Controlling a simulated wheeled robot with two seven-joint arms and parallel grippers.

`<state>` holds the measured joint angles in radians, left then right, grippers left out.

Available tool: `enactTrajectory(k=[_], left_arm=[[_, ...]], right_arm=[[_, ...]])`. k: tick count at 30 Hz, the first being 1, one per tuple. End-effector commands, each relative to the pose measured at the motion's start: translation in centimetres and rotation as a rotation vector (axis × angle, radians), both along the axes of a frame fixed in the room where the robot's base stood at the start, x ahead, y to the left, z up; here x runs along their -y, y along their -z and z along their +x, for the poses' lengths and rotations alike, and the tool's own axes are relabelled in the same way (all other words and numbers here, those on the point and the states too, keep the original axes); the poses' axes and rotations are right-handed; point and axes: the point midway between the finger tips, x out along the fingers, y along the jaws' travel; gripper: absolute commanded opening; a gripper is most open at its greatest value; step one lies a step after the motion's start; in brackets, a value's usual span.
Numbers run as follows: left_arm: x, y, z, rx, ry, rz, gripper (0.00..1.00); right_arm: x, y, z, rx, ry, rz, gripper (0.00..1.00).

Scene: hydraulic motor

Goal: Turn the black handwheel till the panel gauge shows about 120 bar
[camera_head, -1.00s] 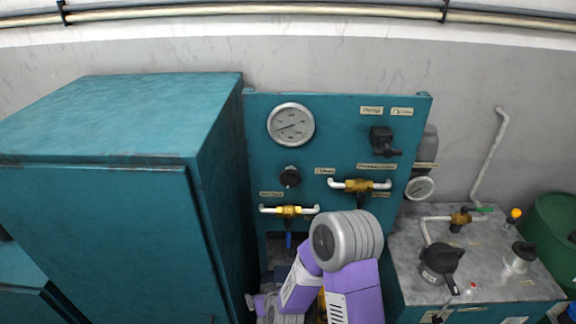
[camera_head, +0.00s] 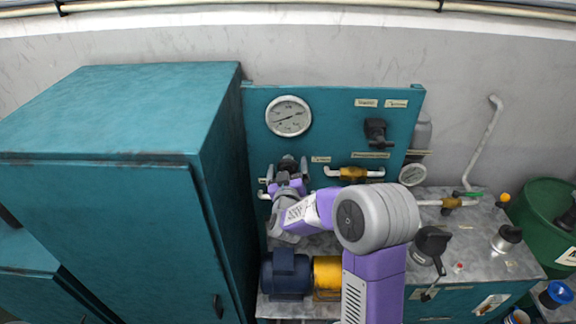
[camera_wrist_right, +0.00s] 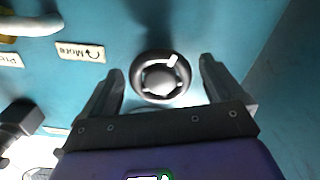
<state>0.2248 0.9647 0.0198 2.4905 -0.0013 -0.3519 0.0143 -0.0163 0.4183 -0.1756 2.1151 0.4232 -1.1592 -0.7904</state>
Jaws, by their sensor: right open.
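The round white panel gauge (camera_head: 288,116) is on the upper left of the teal panel (camera_head: 340,125). Its numbers are too small to read. The black handwheel (camera_head: 288,161) is below the gauge, partly hidden by my right gripper (camera_head: 287,171). In the right wrist view the handwheel (camera_wrist_right: 146,72) has a dark rim, a grey hub and a pale mark. The open right gripper (camera_wrist_right: 162,66) has one finger on each side of it, with visible gaps between fingers and rim. My left gripper is not in view.
A brass valve with white pipes (camera_head: 353,173) is right of the handwheel. Another pipe is partly hidden behind my right gripper. A black knob (camera_head: 376,131) is at the panel's upper right. A tall teal cabinet (camera_head: 110,230) stands close on the left. A blue motor (camera_head: 286,273) is below.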

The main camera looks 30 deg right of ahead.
Motion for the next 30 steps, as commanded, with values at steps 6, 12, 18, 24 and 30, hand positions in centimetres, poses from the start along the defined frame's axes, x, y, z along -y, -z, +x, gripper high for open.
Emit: enactTrajectory(k=[6,12,18,24,30], left_arm=[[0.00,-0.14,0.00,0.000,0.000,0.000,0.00],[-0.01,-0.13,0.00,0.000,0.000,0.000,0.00],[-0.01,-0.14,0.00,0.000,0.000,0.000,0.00],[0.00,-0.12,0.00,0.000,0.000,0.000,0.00],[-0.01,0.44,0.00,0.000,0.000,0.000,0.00]], right_arm=[[0.46,0.03,0.80,0.000,-0.001,0.000,0.94],[0.45,0.04,0.78,-0.001,-0.002,0.000,0.91],[0.43,0.03,0.77,-0.001,-0.002,0.000,0.61],[0.43,0.03,0.76,0.000,-0.002,0.001,0.40],[0.44,0.10,0.75,0.015,-0.001,0.024,0.40]])
